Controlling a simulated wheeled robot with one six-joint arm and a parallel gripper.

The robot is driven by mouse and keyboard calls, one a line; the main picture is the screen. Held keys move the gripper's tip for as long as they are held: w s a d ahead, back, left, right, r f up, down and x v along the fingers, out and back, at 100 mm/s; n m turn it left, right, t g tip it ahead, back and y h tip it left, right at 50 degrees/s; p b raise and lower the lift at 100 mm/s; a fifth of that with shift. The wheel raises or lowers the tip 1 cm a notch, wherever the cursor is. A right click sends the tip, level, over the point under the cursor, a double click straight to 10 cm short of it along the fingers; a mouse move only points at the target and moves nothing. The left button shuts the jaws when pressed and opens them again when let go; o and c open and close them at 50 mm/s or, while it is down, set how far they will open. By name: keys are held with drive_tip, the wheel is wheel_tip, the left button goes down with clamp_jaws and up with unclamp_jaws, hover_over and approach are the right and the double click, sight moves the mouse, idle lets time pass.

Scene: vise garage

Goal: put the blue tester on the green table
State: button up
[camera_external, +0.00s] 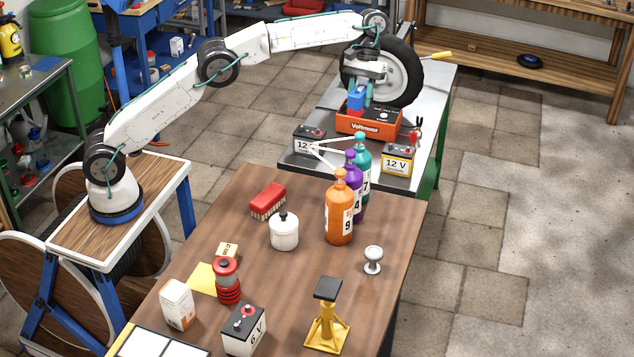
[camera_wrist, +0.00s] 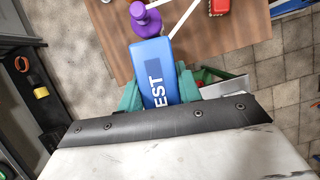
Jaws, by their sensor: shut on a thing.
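The blue tester (camera_external: 356,97) is between the teal fingers of my gripper (camera_external: 361,99). In the wrist view the tester (camera_wrist: 153,62) shows the letters "EST", with a teal finger of my gripper (camera_wrist: 159,92) on each side. The green table (camera_external: 437,92) has a grey top and green legs and stands at the back right. In the external view the tester appears just above or behind the orange voltmeter box (camera_external: 366,122) on that table. I cannot tell whether it touches anything.
A tire (camera_external: 408,72) stands behind my gripper. Two 12 V batteries, one light (camera_external: 309,139) and one yellow-labelled (camera_external: 398,161), sit along the table's front. A brown table (camera_external: 190,262) nearer the camera holds orange (camera_external: 339,215), purple (camera_external: 352,172) and teal bottles (camera_external: 363,160).

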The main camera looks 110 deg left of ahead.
drive_tip(key=s+a+n+t+y, duration=0.2)
drive_tip(key=s+a+n, duration=0.65)
drive_tip(key=a, duration=0.55)
drive_tip(key=s+a+n+t+y, duration=0.1)
drive_tip(key=s+a+n+y, duration=0.1)
drive_tip(key=s+a+n, duration=0.9)
drive_tip(key=s+a+n+t+y, duration=0.2)
drive_tip(key=s+a+n, duration=0.35)
drive_tip(key=a, duration=1.15)
drive_tip(key=shift+m, duration=0.6)
drive_tip(key=f, duration=3.6)
drive_tip(key=shift+s+d+f, duration=0.1)
drive_tip(key=shift+s+f, duration=0.2)
drive_tip(key=shift+s, duration=0.05)
drive_tip(key=shift+f, duration=0.5)
drive_tip(key=o, duration=1.3)
drive_tip(key=shift+c, duration=0.2)
